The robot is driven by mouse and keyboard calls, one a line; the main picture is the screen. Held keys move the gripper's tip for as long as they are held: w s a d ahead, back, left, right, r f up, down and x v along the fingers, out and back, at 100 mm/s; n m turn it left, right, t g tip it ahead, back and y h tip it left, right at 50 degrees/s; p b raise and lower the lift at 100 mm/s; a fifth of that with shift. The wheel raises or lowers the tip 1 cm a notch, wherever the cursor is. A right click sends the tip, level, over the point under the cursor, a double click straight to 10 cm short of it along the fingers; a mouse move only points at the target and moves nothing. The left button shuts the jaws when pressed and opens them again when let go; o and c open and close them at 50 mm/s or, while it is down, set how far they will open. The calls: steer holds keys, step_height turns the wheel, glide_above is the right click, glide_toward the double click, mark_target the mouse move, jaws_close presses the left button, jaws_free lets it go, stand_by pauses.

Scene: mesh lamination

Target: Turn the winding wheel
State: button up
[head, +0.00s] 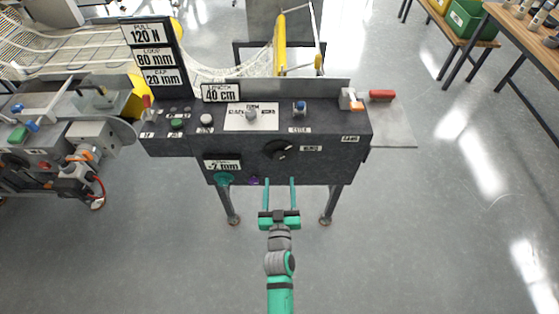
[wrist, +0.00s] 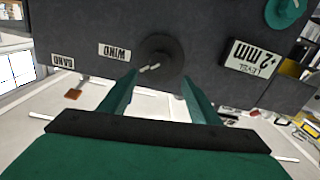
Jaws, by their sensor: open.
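The winding wheel (head: 278,149) is a black round wheel on the front of the dark machine panel (head: 330,168), beside a small label. In the wrist view the wheel (wrist: 160,55) shows upside down, with a pale mark or handle near its middle and the WIND label (wrist: 114,51) beside it. My gripper (head: 279,182) is open and empty, with its two teal fingers pointing at the panel just below the wheel in the head view. In the wrist view the fingertips (wrist: 159,76) straddle the lower part of the wheel from either side. I cannot tell whether they touch it.
A teal knob (head: 224,179) sits on the panel's lower left, under the +2 mm level display (head: 222,164). Another machine (head: 75,150) stands at left. The floor (head: 420,240) in front is clear.

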mark_target(279, 159)
steer(key=w, duration=1)
steer(key=shift+w, duration=0.35)
steer(key=shift+c, duration=0.4)
steer(key=c, duration=1)
